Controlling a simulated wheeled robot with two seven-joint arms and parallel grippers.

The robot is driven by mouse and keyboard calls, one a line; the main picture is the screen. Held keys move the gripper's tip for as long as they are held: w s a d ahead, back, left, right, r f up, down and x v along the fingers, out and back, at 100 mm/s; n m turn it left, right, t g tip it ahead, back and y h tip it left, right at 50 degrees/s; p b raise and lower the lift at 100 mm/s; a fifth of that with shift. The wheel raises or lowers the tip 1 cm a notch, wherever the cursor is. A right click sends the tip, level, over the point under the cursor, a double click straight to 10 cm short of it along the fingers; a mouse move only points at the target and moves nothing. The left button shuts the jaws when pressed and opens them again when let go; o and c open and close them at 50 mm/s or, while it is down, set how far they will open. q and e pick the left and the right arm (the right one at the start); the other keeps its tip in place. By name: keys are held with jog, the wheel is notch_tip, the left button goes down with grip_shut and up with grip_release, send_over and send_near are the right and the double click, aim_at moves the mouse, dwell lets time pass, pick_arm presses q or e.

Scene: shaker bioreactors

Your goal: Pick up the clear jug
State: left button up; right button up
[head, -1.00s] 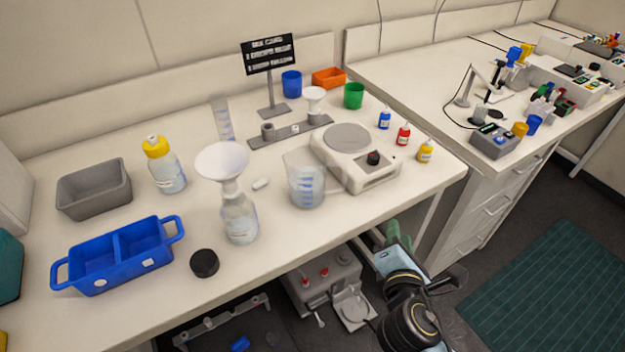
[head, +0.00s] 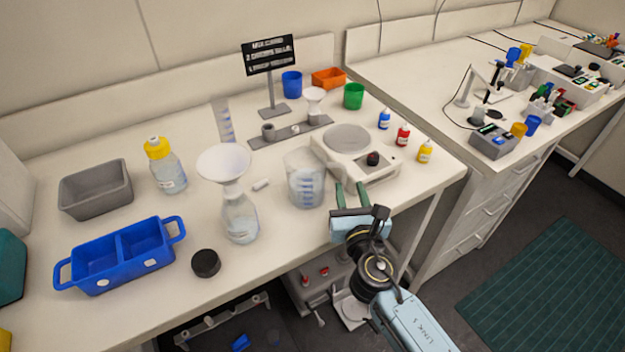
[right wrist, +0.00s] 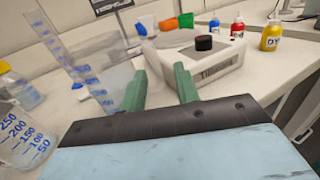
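The clear jug (head: 305,180), with blue marks, stands upright on the white bench in front of the scale. It also shows in the right wrist view (right wrist: 108,85), left of and beyond the fingers. My right gripper (head: 352,190) has green fingers spread apart with nothing between them. It is just right of the jug, near the bench's front edge. In the right wrist view the fingers (right wrist: 160,86) point toward the jug and the scale. My left gripper is not in view.
A funnel (head: 224,163) sits in a clear bottle (head: 240,215) left of the jug. The scale (head: 362,165) stands right behind the jug. A black cap (head: 206,263), blue caddy (head: 120,255) and grey bin (head: 95,190) are further left. Dye bottles (head: 403,136) stand at right.

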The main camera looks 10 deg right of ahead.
aim_at(344, 177)
jog(key=w, duration=0.5)
jog(key=shift+a+r, duration=0.15)
jog(key=shift+r, duration=0.15)
jog(key=shift+s, duration=0.1)
grip_shut()
jog(key=shift+r, duration=0.1)
